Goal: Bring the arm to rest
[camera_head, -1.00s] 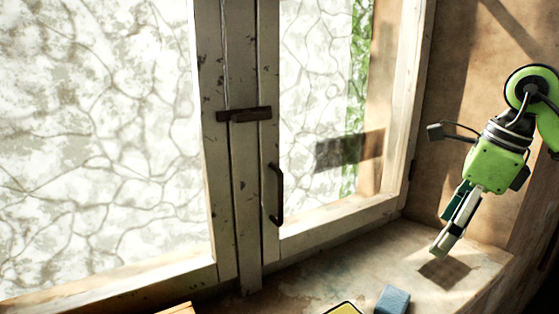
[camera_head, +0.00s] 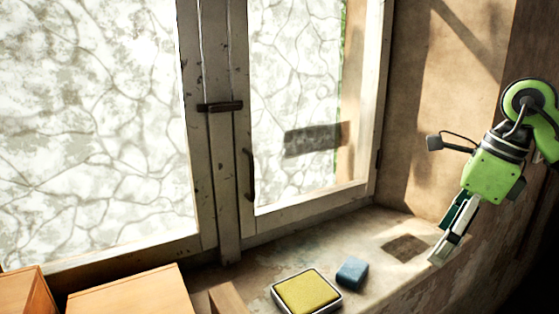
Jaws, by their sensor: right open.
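My right arm comes in from the right edge, with a green wrist housing. Its gripper (camera_head: 445,250) points down and to the left, at the right front edge of the window sill (camera_head: 392,285). The jaws are open and I see nothing between them. The gripper appears above the sill edge; I cannot tell its exact height. My left gripper is out of view.
A blue block (camera_head: 352,272) and a yellow pad in a tray (camera_head: 307,292) lie on the sill left of the gripper. Wooden boxes (camera_head: 130,294) stand at the lower left. A window (camera_head: 216,130) with a dark latch and handle stands behind.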

